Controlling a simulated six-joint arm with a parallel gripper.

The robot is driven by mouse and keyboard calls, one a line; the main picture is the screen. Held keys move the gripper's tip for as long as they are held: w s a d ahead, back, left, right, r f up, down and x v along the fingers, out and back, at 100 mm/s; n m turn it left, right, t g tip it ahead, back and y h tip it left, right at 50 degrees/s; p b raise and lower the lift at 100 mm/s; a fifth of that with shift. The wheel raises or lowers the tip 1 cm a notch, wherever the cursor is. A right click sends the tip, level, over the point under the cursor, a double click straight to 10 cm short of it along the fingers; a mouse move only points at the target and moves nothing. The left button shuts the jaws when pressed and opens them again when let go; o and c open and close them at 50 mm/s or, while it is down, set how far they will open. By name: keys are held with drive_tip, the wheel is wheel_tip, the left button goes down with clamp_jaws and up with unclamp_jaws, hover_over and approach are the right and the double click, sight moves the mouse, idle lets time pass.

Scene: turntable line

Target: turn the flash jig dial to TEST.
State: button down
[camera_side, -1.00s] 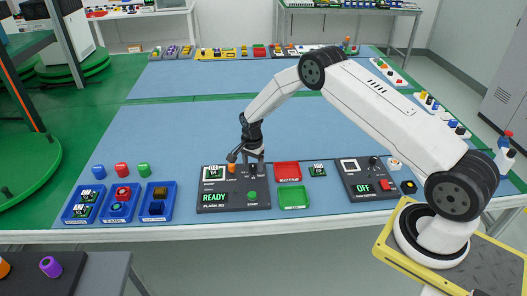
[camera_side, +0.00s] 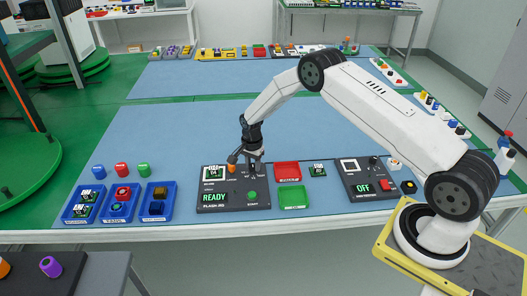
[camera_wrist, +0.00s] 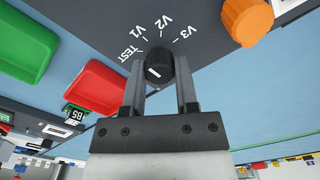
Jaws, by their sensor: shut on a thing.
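The flash jig (camera_side: 210,208) is a dark panel at the front middle of the table in the side view, with a lit READY display (camera_side: 214,197) and a green START button (camera_side: 252,195). Its black dial (camera_wrist: 156,66) sits between my fingers in the wrist view, with a white mark on its top. Labels TEST, V1, V2 and V3 surround it. Which label the mark points to is hard to tell. My gripper (camera_wrist: 160,88) is shut on the dial, with a finger on each side. In the side view my gripper (camera_side: 255,170) stands over the panel's upper right and mostly hides the dial.
An orange knob (camera_wrist: 248,20) is close beside the dial. A red tray (camera_side: 287,171) and a green tray (camera_side: 293,197) lie just right of the jig, with a small board (camera_side: 318,170) beyond. Another dark panel reads OFF (camera_side: 363,188). Several blue bins (camera_side: 119,215) stand left.

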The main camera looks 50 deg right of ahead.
sight(252, 165)
drive_tip(key=shift+n, duration=0.4)
drive_tip(key=n, duration=0.3)
drive_tip(key=shift+n, duration=0.3)
drive_tip(key=n, duration=0.4)
drive_tip(key=shift+n, duration=0.3)
drive_tip(key=shift+c, duration=1.8)
unclamp_jaws()
drive_tip(key=shift+r, duration=3.95)
